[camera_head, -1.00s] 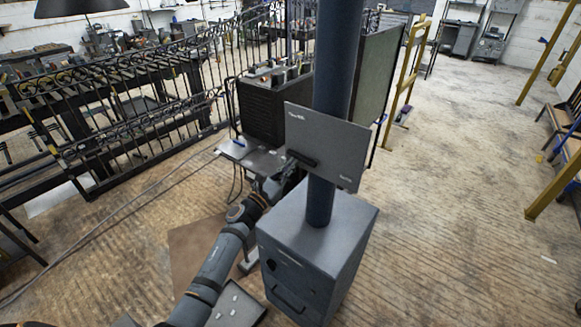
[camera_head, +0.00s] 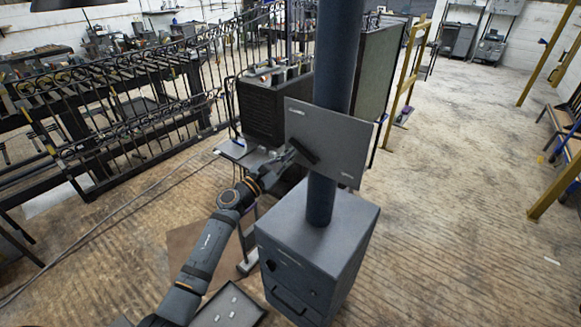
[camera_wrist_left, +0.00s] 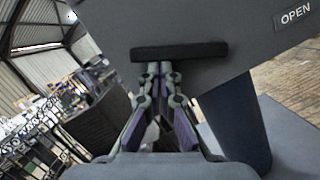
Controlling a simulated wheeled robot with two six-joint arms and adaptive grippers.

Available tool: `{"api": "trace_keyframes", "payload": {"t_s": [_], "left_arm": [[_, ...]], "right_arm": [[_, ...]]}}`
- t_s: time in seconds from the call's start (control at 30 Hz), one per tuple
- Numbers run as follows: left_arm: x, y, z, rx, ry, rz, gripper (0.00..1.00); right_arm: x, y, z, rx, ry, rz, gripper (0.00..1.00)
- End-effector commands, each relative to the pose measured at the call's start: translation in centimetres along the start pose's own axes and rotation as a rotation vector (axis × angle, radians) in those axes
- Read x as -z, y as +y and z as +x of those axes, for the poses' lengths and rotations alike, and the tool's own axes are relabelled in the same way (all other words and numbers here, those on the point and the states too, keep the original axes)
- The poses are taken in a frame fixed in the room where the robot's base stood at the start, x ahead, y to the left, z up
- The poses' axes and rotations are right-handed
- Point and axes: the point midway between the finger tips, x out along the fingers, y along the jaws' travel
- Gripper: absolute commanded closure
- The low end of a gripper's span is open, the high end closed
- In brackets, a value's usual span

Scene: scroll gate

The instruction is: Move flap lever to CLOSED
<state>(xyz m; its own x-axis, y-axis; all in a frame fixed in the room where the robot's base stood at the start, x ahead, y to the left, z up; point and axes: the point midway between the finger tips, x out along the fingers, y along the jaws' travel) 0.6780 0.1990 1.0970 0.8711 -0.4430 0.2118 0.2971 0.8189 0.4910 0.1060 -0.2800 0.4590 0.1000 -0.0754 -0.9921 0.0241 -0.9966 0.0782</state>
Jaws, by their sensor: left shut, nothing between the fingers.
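The flap lever (camera_head: 306,151) is a short black bar on the face of a grey plate (camera_head: 335,138) fixed to a dark column. In the head view it slopes down to the right. In the left wrist view the lever (camera_wrist_left: 180,51) crosses the plate (camera_wrist_left: 205,20), with an OPEN label (camera_wrist_left: 295,15) at upper right. My left gripper (camera_head: 288,154) is at the lever's left side. In the wrist view its fingertips (camera_wrist_left: 160,68) are together just below the bar, seemingly against it, with nothing between them. The CLOSED label cannot be read. My right gripper is out of view.
The dark column (camera_head: 325,195) rises from a grey box (camera_head: 318,245). A black ribbed unit (camera_head: 272,105) stands behind the plate, beside a small grey shelf (camera_head: 236,150). Iron railings (camera_head: 120,125) fill the left.

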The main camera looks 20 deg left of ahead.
Motion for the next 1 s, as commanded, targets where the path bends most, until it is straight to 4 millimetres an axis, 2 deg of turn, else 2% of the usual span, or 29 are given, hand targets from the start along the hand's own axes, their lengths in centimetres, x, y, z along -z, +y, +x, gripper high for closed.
{"api": "trace_keyframes", "payload": {"t_s": [0.37, 0.73, 1.0], "left_arm": [[-2.3, 0.6, 0.6, 0.085, -0.002, 0.348, 1.00], [-4.6, 0.3, 1.1, 0.170, -0.001, 0.683, 1.00], [-6.0, -0.2, 1.5, 0.168, -0.001, 0.672, 1.00]], "right_arm": [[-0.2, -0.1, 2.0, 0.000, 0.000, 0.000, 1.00], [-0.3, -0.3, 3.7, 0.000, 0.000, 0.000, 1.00], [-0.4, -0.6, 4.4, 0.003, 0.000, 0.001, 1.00]]}}
